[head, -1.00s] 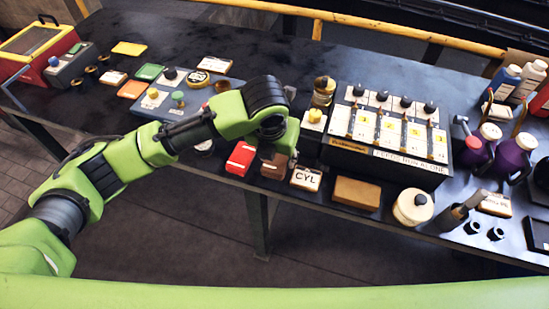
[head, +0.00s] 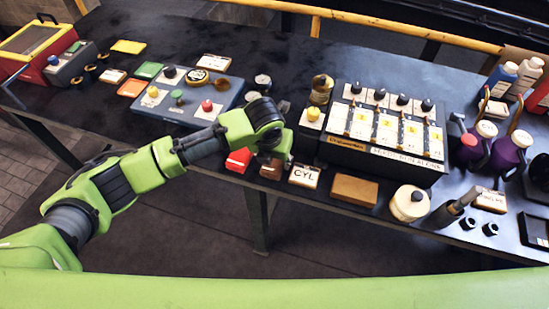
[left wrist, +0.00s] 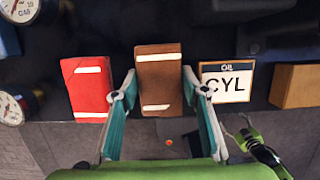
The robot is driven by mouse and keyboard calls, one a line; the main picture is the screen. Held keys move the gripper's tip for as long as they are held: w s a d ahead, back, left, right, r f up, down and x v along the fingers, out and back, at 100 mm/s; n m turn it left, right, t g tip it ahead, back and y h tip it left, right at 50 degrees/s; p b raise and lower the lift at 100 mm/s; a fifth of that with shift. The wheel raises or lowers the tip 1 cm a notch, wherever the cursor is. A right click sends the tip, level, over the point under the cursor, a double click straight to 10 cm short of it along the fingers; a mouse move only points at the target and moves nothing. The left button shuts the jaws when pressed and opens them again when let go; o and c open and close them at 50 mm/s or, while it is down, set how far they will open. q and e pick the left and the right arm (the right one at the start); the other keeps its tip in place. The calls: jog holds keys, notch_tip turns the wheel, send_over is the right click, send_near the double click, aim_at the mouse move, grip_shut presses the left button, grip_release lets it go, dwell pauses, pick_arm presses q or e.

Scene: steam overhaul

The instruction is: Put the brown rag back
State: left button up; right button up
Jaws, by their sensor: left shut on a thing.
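The brown rag (left wrist: 159,80) is a folded block with pale stripes near its top and bottom edges. In the left wrist view it lies between the two fingers of my left gripper (left wrist: 160,88), which is shut on it. In the head view my left gripper (head: 273,155) is over the bench's front edge, and the brown rag (head: 270,170) is partly hidden beneath it. The red rag (left wrist: 88,87) lies to its left and the CYL block (left wrist: 226,83) to its right. I cannot tell whether the brown rag touches the bench.
The dark bench (head: 300,62) is crowded. A tan block (head: 354,190) and a white round pot (head: 410,204) stand right along the front edge. Behind are a black switch panel (head: 385,152) and a blue-grey button box (head: 222,92). Open floor lies before the bench.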

aim_at(271, 168)
pick_arm(q)
jog(key=o, duration=1)
jog(key=shift+f, duration=0.1)
jog(key=shift+o, duration=0.2)
jog(key=b+v, duration=0.1)
jog(key=v, duration=1.1)
jog(key=shift+r, duration=0.25)
